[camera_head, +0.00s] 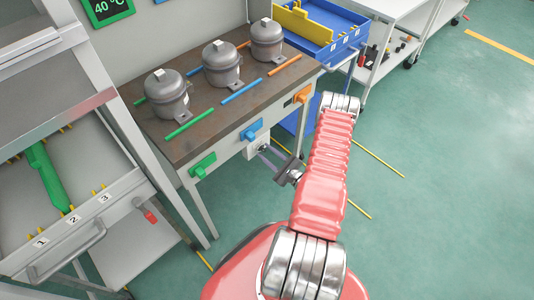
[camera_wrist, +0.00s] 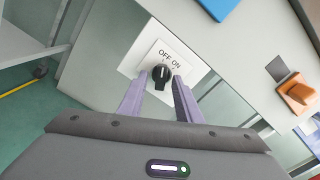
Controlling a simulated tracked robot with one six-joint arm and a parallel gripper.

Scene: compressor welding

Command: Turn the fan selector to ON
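The fan selector (camera_wrist: 161,73) is a black knob with a white mark on a white plate (camera_wrist: 150,53) labelled OFF and ON. Its mark points roughly up in the wrist view, toward the labels; I cannot tell which one it lines up with. My gripper (camera_wrist: 160,79) is open, with one purple finger on each side of the knob and visible gaps beside it. I cannot tell how far the fingertips are from the plate. In the head view the plate (camera_head: 256,148) is on the bench front, and my gripper (camera_head: 266,156) is close in front of it, partly hiding the knob.
Green (camera_head: 203,165), blue (camera_head: 251,131) and orange (camera_head: 302,94) blocks line the bench front. Several grey compressors stand on the bench (camera_head: 190,143) between coloured bars. The green floor on the right is mostly clear.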

